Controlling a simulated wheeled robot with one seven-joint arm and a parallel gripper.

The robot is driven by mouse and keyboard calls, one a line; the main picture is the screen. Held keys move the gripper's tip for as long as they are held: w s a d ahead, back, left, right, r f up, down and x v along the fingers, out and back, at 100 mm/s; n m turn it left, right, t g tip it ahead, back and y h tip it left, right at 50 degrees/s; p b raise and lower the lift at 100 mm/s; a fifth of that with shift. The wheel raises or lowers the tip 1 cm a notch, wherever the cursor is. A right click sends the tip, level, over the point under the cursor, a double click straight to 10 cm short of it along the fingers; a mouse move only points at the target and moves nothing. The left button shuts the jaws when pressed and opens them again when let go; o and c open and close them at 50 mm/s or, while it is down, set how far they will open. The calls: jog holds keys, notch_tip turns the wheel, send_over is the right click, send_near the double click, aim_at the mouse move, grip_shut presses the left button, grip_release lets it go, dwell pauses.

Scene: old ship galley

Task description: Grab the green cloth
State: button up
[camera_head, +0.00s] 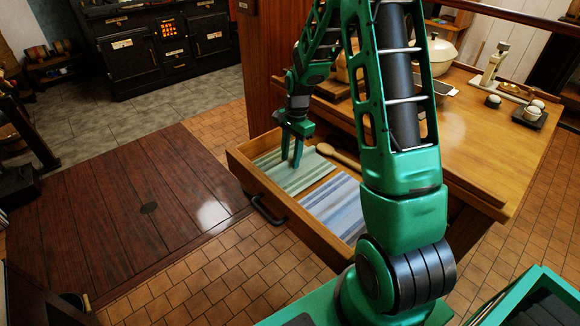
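The green striped cloth (310,176) lies flat in the left part of an open wooden drawer (240,172). My gripper (291,162) points down over the far part of this cloth. Its two fingers show a gap between them, with no cloth visibly bunched in it. The fingertips are at or just above the cloth; I cannot tell if they touch it. The gripper hides a small part of the cloth.
A blue and white striped cloth (335,205) lies beside the green one in the drawer. A wooden spoon (338,156) lies at the drawer's back. The wooden counter (480,125) above holds a pot (441,55) and small items. Open floor lies left.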

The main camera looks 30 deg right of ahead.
jog(key=shift+f, duration=0.15)
grip_shut()
